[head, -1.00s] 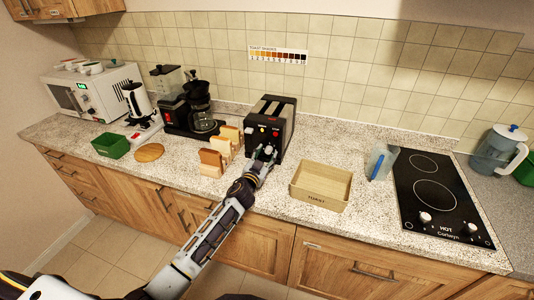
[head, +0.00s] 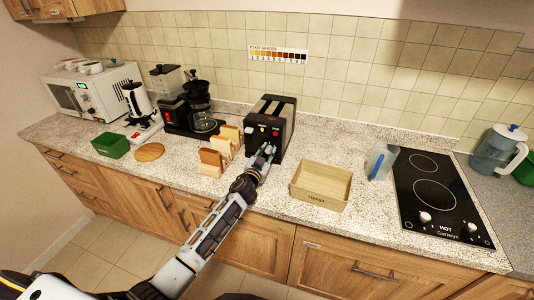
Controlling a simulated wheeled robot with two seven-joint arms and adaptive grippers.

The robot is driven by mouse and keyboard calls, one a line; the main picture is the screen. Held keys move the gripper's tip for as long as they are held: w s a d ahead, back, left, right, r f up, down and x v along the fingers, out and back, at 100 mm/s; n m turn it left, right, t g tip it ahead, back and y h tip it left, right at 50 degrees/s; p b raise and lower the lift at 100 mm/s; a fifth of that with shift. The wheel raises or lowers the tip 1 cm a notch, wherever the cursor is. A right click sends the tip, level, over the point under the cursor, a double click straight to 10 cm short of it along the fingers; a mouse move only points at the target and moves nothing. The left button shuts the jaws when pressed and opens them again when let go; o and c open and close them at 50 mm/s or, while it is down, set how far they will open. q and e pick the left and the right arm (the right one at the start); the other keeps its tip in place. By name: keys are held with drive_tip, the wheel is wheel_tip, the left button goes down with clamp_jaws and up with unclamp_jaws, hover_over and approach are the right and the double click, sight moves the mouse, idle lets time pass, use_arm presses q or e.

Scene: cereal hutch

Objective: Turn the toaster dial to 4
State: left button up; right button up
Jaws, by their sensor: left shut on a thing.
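The black toaster (head: 284,113) stands on the counter against the tiled wall, its front with coloured buttons facing me. My left gripper (head: 267,150) is at the lower front of the toaster, shut on the toaster dial. The dial is mostly hidden by the fingers, and its setting cannot be read. My right gripper is not in view.
Bread slices (head: 216,158) stand in a rack left of my left gripper. A wooden box (head: 321,203) sits to the right. A coffee maker (head: 198,108) stands behind left, and a black cooktop (head: 440,200) lies far right. A toast shade chart (head: 278,54) hangs on the wall.

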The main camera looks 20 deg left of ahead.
use_arm(q)
drive_tip(key=shift+c, duration=0.6)
drive_tip(key=shift+m, duration=1.8)
drive_tip(key=m+p, duration=0.1)
drive_tip(key=m, duration=0.5)
drive_tip(key=shift+d, duration=0.1)
drive_tip(key=m, duration=0.5)
drive_tip(key=shift+p, duration=0.3)
drive_tip(key=m, duration=0.4)
drive_tip(key=shift+m+y+p, duration=0.3)
drive_tip(key=shift+p, duration=0.1)
drive_tip(key=shift+f, duration=0.1)
